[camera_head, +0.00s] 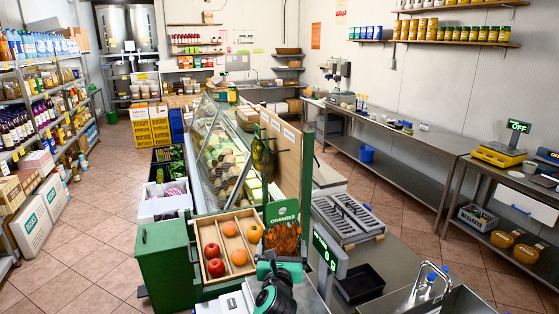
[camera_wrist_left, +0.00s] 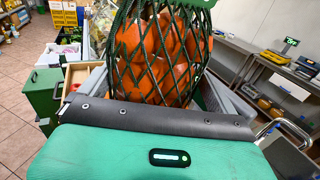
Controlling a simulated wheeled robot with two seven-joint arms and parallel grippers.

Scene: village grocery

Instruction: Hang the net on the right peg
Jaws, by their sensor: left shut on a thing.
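The net of oranges (camera_head: 283,238) is a dark green mesh bag with a green "ORANGES" header. My left gripper (camera_head: 280,262) is shut on it and holds it upright. In the left wrist view the net (camera_wrist_left: 160,55) fills the upper middle, beyond the gripper's green body. A wooden board (camera_head: 286,150) stands behind it at the end of the glass counter. A dark net (camera_head: 263,160) hangs at the board's left part. The right peg cannot be made out. The net in my gripper is nearer to me than the board and looks apart from it. My right gripper is not in view.
A wooden crate (camera_head: 204,265) with apples and oranges sits left of the net. The glass display case (camera_head: 213,145) runs behind it. A small display on a post (camera_head: 330,252), a grey slotted tray (camera_head: 347,218) and a black tray (camera_head: 359,284) lie to the right.

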